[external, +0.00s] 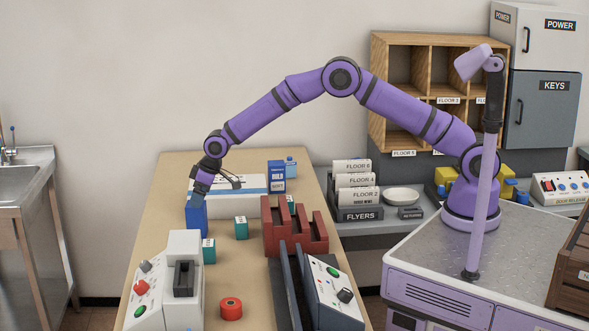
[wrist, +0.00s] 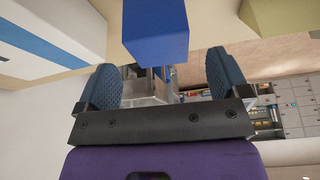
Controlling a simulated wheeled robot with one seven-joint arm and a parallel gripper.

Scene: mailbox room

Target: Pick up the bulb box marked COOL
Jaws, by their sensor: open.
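A blue box (external: 196,217) stands on the tan table directly below my gripper (external: 198,194); its marking is hidden or unreadable from here. In the wrist view the blue box (wrist: 155,30) is ahead of my gripper (wrist: 160,70), between the lines of its two spread fingers. The fingers are open and nothing is held. A second blue box (external: 277,177), with a white label, stands farther back by a white-and-blue carton. I cannot read COOL on either blue box, so I cannot tell which one bears it.
Small teal boxes (external: 241,229) stand on the table nearby. A white-and-blue carton (external: 238,184) lies behind my gripper. A red stepped rack (external: 294,230), a grey-white machine (external: 184,275) and a red roll (external: 231,308) stand toward the front.

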